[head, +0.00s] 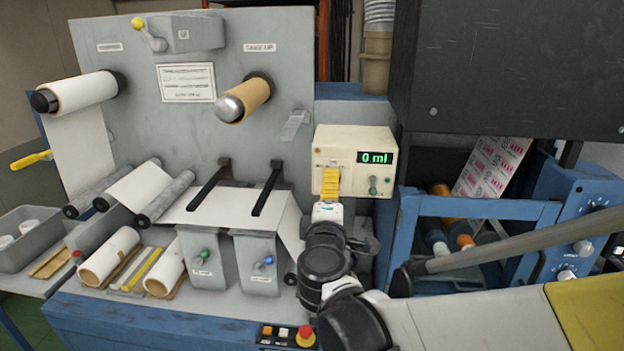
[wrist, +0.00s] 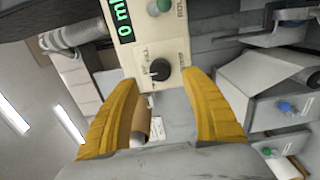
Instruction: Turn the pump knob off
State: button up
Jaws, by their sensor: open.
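In the head view the knob is hidden behind my yellow fingers. My gripper (head: 330,170) is in front of the lower left of the pump face. In the wrist view my gripper (wrist: 159,80) is open, with one finger on each side of the knob and gaps showing between. Nothing is held.
A green toggle (head: 373,186) sits on the pump face right of my gripper. Two grey boxes with a green knob (head: 203,257) and a blue knob (head: 266,262) stand lower left. A red button (head: 306,335) is below. A grey bar (head: 510,240) crosses at right.

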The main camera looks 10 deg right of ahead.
jog(key=v, duration=0.6)
jog(key=s+d+f+m+g+b, duration=0.45)
jog(key=d+f, duration=0.25)
jog(key=f, duration=0.3)
jog(key=s+a+f+m+g+y+b, duration=0.3)
jog(key=s+f+m+g+y+b, duration=0.2)
jog(key=s+f, duration=0.9)
notch_tip(320, 180, down, 2)
jog(key=m+b, duration=0.3)
jog(key=m, duration=0.2)
jog(key=shift+f+g, duration=0.1)
jog(key=shift+g, duration=0.15)
